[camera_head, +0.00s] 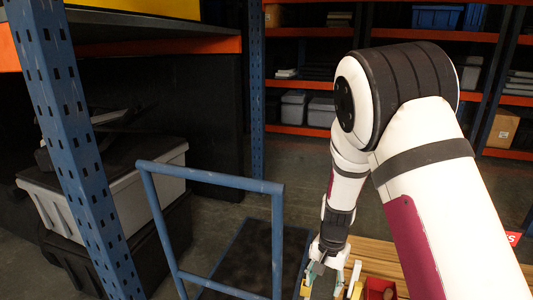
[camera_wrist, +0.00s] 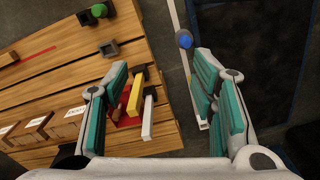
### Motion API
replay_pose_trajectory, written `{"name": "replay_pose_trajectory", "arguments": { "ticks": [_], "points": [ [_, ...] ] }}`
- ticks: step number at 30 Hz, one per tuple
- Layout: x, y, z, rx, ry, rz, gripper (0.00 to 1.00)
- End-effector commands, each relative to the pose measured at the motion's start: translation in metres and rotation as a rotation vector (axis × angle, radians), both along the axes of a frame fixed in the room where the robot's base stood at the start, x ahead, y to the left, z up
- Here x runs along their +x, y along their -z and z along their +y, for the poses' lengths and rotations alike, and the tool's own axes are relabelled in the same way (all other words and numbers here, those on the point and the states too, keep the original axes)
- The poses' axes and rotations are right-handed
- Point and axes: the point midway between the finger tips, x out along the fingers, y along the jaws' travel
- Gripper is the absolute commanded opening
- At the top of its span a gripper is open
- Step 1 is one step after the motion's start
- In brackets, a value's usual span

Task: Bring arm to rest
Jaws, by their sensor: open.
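My arm reaches from the right side down to the lower middle in the head view. My gripper (camera_wrist: 160,68) is open in the wrist view, with its two teal-padded fingers wide apart and nothing between them touching the pads. In the head view, my gripper (camera_head: 334,274) hangs low over the left edge of a slatted wooden table (camera_head: 386,250), partly hidden by my arm. A red tray (camera_wrist: 128,122) with yellow and white bars lies on the table, beside and partly behind the left finger in the wrist view.
A blue-framed cart (camera_head: 278,230) stands left of my gripper. A blue rack post (camera_head: 75,130) and stacked grey bins (camera_head: 150,190) are farther left. Shelves (camera_head: 300,131) line the back. Small boxes (camera_wrist: 68,122) and a green knob (camera_wrist: 99,10) are on the table; a blue knob (camera_wrist: 184,38) is near its edge.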

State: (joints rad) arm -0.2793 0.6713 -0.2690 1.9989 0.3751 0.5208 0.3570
Motion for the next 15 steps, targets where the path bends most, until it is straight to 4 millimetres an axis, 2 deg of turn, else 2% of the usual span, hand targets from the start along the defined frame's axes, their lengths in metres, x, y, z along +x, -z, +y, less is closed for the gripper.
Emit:
{"name": "replay_pose_trajectory", "arguments": {
  "ticks": [8,15],
  "points": [
    [-0.011,-0.036,0.004,0.036,-0.033,-0.003,0.52],
    [-0.033,-0.085,0.008,0.079,-0.087,-0.007,0.52]
  ]
}}
